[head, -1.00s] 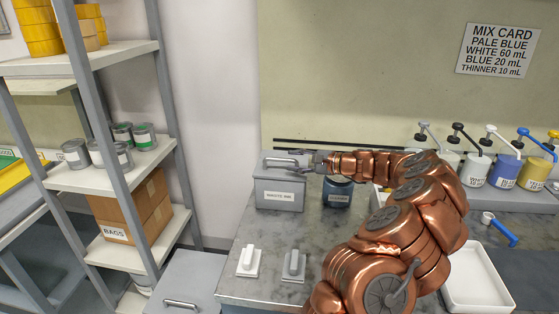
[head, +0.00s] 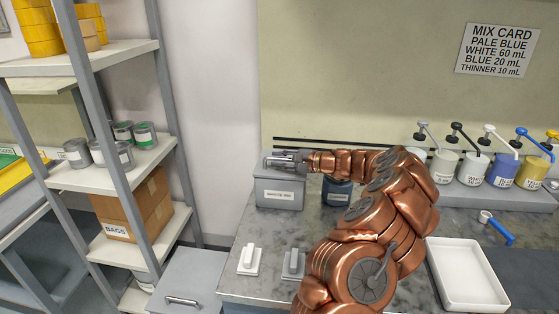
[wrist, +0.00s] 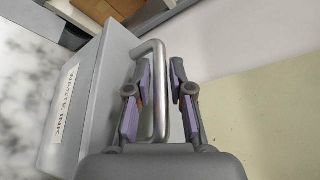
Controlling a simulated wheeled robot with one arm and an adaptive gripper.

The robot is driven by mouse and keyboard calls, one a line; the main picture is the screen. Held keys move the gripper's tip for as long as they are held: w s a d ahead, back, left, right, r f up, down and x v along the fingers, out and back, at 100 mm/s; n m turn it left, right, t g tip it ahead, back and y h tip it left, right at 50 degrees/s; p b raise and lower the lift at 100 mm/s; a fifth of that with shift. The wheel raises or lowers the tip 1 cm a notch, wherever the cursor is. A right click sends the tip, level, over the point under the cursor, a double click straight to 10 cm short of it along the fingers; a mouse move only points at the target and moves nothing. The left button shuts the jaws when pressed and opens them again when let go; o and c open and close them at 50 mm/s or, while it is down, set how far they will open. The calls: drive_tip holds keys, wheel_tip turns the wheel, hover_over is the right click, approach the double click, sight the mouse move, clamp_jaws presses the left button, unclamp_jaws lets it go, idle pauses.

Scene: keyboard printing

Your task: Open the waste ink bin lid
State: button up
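The grey waste ink bin (head: 280,196) stands at the back left of the counter, with its label on the front. Its lid is down, and a metal bar handle (wrist: 161,90) shows on top of it in the wrist view. My gripper (head: 272,160) is over the lid at the handle. In the wrist view my gripper (wrist: 159,72) has its two purple-padded fingers apart, one on each side of the bar, with gaps visible. In the head view the gripper hides most of the handle.
A dark blue jar (head: 337,191) stands close right of the bin, under my arm. Two small blocks with upright grips, one white (head: 249,260) and one grey (head: 293,264), sit in front. A white tray (head: 467,275) and several pump bottles are to the right.

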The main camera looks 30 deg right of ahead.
clamp_jaws()
drive_tip(key=shift+a, duration=0.1)
drive_tip(key=shift+w, duration=0.1)
